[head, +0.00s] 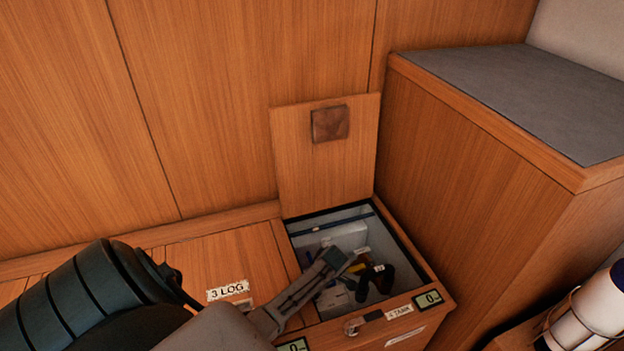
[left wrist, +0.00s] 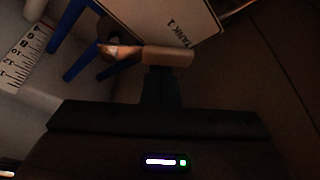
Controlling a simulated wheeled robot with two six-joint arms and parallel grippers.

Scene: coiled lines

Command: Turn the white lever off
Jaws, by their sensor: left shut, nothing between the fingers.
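An open compartment (head: 335,213) in the wooden bench holds pipes and fittings. My left arm comes in from the left and reaches down into it. My left gripper (head: 372,284) is dark and partly hidden inside; in the left wrist view its fingers (left wrist: 160,82) are shut with nothing between them. A pale bar (left wrist: 168,56), perhaps the white lever, lies just beyond the fingertips and is dimly lit; I cannot tell whether they touch. In the head view I cannot make out the lever clearly. My right gripper is not in view.
The raised lid (head: 300,165) leans against the back panel. A tall wooden box with a grey top (head: 500,90) walls the right side.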

